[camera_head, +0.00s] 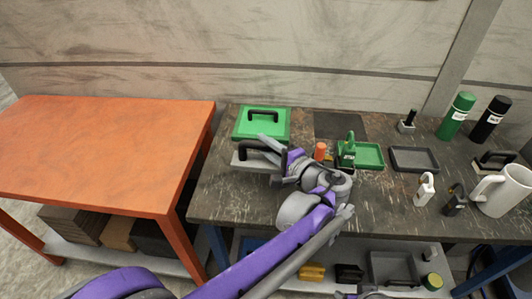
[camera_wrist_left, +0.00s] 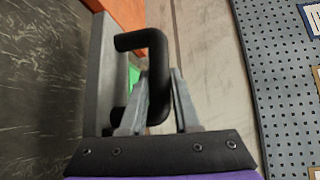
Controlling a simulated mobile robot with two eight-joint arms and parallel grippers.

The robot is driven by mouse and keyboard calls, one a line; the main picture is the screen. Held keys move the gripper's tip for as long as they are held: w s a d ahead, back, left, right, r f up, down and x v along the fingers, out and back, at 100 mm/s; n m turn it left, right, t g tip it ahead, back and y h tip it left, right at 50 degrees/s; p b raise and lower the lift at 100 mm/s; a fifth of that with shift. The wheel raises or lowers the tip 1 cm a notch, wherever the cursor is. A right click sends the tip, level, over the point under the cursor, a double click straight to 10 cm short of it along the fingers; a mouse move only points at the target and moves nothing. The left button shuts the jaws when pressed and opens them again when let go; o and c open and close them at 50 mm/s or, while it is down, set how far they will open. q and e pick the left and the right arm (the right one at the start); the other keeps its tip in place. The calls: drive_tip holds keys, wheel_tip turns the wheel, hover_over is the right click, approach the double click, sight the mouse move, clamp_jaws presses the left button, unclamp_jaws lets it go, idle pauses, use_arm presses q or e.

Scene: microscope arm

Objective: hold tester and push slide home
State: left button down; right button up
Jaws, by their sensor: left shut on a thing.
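My left gripper (camera_head: 273,148) is over the left part of the dark workbench. It is shut on the black handle (camera_wrist_left: 157,50) of a grey block (camera_wrist_left: 100,65); in the left wrist view the handle's bar lies between the two fingers. In the head view the grey block (camera_head: 242,160) is partly hidden by the gripper and seems to be at bench level. A green tool or stand (camera_head: 347,150) is right of my left wrist, by a green tray (camera_head: 371,158). I cannot tell which thing is the tester or the slide. My right gripper is not clearly seen.
A green case (camera_head: 262,123) stands just behind the grey block. An orange cylinder (camera_head: 320,151) is near my wrist. A dark tray (camera_head: 414,160), spray cans (camera_head: 456,116) and a white mug (camera_head: 503,191) are to the right. An orange table (camera_head: 100,150) is at left.

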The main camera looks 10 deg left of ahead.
sight(267, 167)
drive_tip(key=shift+f, duration=0.1)
idle(0.4)
use_arm(q)
drive_tip(key=shift+d+f+b, duration=0.1)
drive_tip(key=shift+f+b, duration=2.45)
drive_tip(key=shift+f, duration=1.55)
use_arm(e)
drive_tip(key=shift+s+f, duration=0.1)
drive_tip(key=shift+f, duration=2.5)
use_arm(q)
drive_tip(key=shift+f, duration=0.25)
use_arm(e)
drive_tip(key=shift+f, duration=0.1)
drive_tip(key=shift+c, duration=0.2)
